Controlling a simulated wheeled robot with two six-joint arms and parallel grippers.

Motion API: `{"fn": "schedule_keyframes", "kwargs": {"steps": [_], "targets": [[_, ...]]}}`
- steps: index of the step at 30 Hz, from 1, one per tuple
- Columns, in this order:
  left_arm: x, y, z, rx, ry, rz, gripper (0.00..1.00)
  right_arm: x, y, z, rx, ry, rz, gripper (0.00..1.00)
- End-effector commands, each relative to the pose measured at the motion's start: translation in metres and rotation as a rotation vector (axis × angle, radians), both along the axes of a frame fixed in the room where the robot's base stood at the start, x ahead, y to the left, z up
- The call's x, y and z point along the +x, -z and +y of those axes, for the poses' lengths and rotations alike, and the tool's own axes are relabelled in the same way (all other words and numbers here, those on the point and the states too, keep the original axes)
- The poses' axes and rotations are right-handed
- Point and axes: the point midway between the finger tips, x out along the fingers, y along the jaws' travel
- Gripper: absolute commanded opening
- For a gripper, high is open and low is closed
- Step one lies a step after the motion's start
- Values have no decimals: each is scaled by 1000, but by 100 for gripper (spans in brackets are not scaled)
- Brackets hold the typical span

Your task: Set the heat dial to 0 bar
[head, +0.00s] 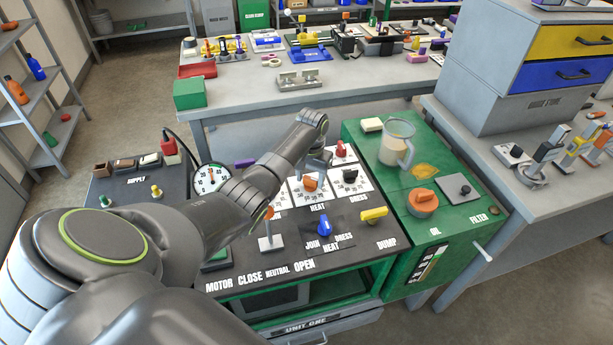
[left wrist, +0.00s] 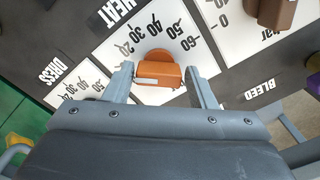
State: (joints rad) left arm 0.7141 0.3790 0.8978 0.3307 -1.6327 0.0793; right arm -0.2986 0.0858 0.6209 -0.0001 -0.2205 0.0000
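The heat dial is an orange knob (head: 310,183) on a white numbered plate marked HEAT on the dark panel. In the left wrist view the orange knob (left wrist: 158,72) sits between my two finger tips, with numbers around its far side. My left gripper (head: 318,163) is over the dial from behind and above; in the left wrist view the left gripper (left wrist: 163,88) is open, with a finger on each side of the knob. I see gaps beside the knob, and cannot tell if either finger touches it. The dial's exact reading is unclear. My right gripper is not in view.
Close by are the black DRESS knob (head: 350,175), a red knob (head: 340,150), the blue selector (head: 324,226), the yellow DUMP lever (head: 374,214) and an upright lever (head: 270,240). A round gauge (head: 210,178) stands left. A jug (head: 396,145) stands on the green oil unit (head: 385,125).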

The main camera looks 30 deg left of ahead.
Motion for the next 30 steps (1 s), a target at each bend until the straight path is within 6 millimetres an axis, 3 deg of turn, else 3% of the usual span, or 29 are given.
{"fn": "schedule_keyframes", "kwargs": {"steps": [1, 7, 17, 30], "targets": [[0, 0, 0, 0, 0, 0, 44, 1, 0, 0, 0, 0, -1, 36], [0, 0, 0, 0, 0, 0, 19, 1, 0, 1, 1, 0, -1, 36], [0, -3, 0, 1, -56, 0, 19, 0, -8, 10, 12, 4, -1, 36], [1, -5, 1, 1, -378, 0, 19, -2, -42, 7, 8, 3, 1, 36]]}}
